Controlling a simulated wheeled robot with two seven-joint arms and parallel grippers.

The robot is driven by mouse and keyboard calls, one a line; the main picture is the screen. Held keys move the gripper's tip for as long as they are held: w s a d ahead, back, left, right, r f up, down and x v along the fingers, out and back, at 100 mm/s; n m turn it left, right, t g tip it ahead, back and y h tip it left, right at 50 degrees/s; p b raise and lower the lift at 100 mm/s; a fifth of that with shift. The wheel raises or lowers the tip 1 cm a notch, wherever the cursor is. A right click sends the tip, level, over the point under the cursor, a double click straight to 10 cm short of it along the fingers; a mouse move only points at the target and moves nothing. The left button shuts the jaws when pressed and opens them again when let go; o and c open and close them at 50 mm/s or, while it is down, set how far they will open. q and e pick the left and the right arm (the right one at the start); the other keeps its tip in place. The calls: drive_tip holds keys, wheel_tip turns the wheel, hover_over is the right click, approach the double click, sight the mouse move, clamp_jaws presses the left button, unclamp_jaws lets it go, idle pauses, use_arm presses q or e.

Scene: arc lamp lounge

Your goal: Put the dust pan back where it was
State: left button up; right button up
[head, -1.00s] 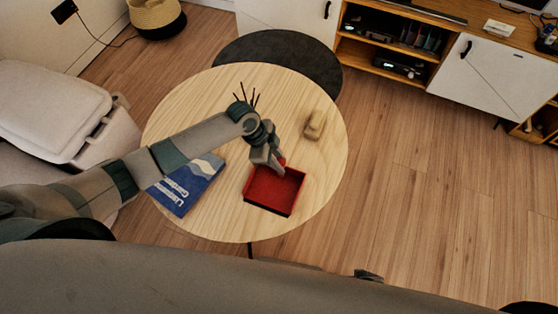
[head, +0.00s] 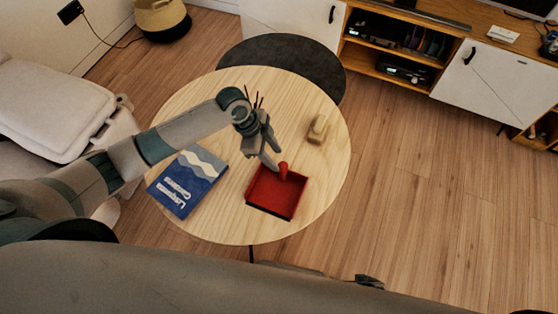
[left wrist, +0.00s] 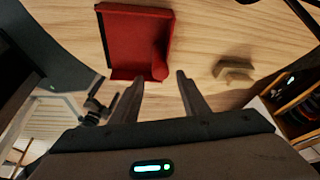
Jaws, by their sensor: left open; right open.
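The red dust pan (head: 272,194) lies on the round wooden table (head: 225,225), near its front right part. Its short red handle (head: 283,169) points up and away from me at the back edge. My left gripper (head: 272,158) is open and empty just behind and above the handle. In the left wrist view the dust pan (left wrist: 130,40) is at the top, its handle (left wrist: 160,66) between and just beyond the two open fingertips (left wrist: 160,80). A small dark part of my right gripper (head: 368,281) shows at the bottom of the head view, away from the table.
A blue book (head: 186,182) lies on the table left of the pan. A tan brush-like block (head: 318,128) is at the table's right, and dark thin sticks (head: 257,98) show behind my left wrist. A dark round table (head: 285,58) stands behind. Floor is clear at right.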

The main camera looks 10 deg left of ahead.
use_arm(q)
drive_tip(key=v, duration=0.5)
drive_tip(key=shift+r, duration=0.35)
drive_tip(key=shift+f, duration=0.1)
